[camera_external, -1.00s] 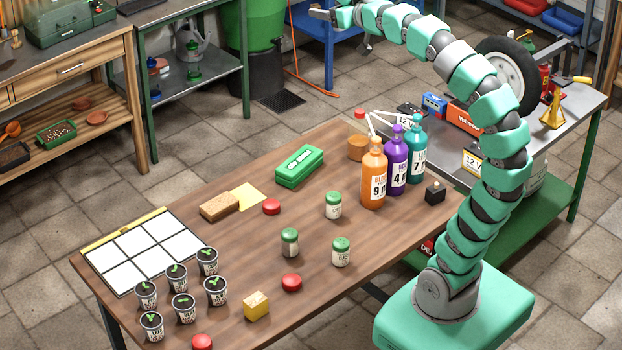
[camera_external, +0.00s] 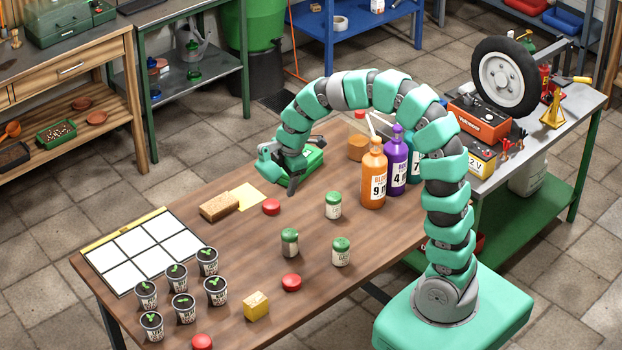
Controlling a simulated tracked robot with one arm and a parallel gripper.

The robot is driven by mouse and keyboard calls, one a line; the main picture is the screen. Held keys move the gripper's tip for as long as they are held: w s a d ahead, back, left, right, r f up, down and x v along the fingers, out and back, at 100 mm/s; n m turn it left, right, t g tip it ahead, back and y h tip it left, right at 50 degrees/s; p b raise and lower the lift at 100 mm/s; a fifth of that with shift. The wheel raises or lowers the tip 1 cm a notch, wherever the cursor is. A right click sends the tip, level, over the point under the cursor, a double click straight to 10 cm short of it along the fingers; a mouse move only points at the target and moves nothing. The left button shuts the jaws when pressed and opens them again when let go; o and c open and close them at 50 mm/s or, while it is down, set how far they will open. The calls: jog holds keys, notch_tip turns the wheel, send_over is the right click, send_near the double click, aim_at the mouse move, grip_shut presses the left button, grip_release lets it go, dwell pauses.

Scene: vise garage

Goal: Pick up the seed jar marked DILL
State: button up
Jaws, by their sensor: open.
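My gripper (camera_external: 280,172) hangs above the back of the table, in front of the green case (camera_external: 311,164), up and left of the jars. It is open and touches no jar.
Tall bottles, orange (camera_external: 374,175) and purple (camera_external: 396,165), stand right of the back jar. Red lids (camera_external: 292,282), a sponge (camera_external: 219,207), a yellow block (camera_external: 256,305) and potted seedlings (camera_external: 183,307) lie around. The table between gripper and jars is mostly clear.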

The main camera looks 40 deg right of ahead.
aim_at(290, 234)
jog(key=s+f+n, duration=0.1)
jog(key=f, duration=0.1)
jog(key=s+f+n+g, duration=0.1)
jog(key=f, duration=0.1)
jog(key=s+a+f+n+g, duration=0.1)
jog(key=f, duration=0.2)
jog(key=shift+s+a+f+h, duration=0.1)
jog(key=shift+h, duration=0.3)
jog(key=shift+s+f, duration=0.2)
jog(key=shift+f, duration=0.3)
notch_tip(290, 234, down, 8)
jog(key=shift+r, duration=0.2)
jog(key=shift+w+f, duration=0.15)
jog(key=shift+f, duration=1.25)
jog(key=shift+w+f, duration=0.15)
jog(key=shift+f, duration=1.25)
jog(key=shift+c, duration=0.4)
jog(key=c, duration=1)
